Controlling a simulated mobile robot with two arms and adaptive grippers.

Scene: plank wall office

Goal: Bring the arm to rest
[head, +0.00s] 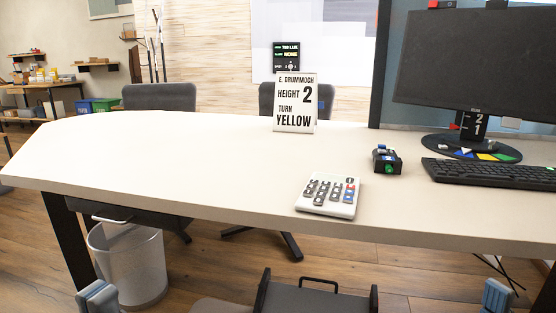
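My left gripper (97,297) shows only as a small grey-blue part at the bottom left edge, in front of the wire bin and below the desk top. My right gripper (497,295) shows as a similar small part at the bottom right edge, also below the desk top. Both are cut off by the frame, so their fingers cannot be made out. Neither touches anything that I can see. The white desk (200,160) spans the view beyond them.
On the desk are a calculator (329,196), a small black device (386,160), a sign (295,106) reading "HEIGHT 2, TURN YELLOW", a keyboard (490,173) and a monitor (475,62). A chair (318,298) stands close in front. The desk's left half is clear.

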